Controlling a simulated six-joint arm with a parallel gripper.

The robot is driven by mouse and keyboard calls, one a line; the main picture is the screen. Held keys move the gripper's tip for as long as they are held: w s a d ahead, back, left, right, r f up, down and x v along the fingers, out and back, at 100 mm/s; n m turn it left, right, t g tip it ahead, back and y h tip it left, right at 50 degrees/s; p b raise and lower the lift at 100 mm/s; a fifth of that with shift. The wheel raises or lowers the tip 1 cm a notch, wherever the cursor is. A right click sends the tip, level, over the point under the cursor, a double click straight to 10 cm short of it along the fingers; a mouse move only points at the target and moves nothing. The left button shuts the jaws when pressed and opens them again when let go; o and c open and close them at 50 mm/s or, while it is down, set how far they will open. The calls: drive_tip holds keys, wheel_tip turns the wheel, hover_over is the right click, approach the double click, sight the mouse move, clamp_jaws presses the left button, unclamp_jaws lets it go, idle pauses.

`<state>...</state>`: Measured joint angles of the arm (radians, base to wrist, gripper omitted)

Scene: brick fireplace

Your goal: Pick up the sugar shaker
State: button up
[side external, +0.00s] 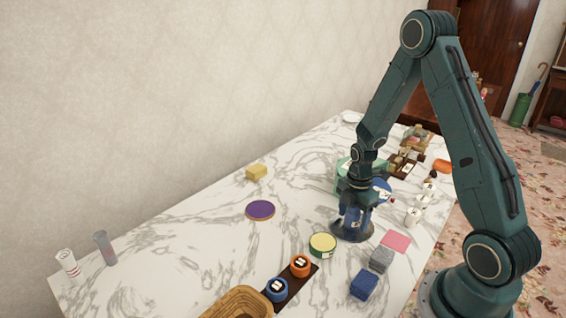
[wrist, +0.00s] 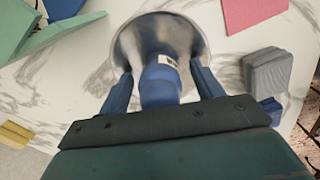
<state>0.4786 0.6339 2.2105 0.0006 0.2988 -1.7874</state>
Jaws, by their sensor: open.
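My gripper (side external: 354,212) is open and points down at a blue object with a flared, shiny base (side external: 352,236), standing on the marble table. In the wrist view the fingers (wrist: 163,88) lie on either side of its blue neck (wrist: 160,88), which bears a small white label. Gaps show between the neck and both fingers. A white cylinder with red stripes (side external: 68,264) and a grey cylinder (side external: 105,248) stand at the far left end of the table. I cannot tell for certain which of these is the sugar shaker.
A round yellow-topped tin (side external: 323,244), a grey block (side external: 381,259), a pink pad (side external: 397,241) and a blue block (side external: 364,285) lie near the flared object. White containers (side external: 413,216) stand to its right. A purple disc (side external: 260,210) lies left, with bare marble around it.

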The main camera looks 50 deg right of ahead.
drive_tip(key=c, duration=1.2)
drive_tip(key=shift+o, duration=0.2)
drive_tip(key=shift+r, duration=0.2)
wheel_tip(320, 180, up, 20)
drive_tip(key=shift+f, duration=0.15)
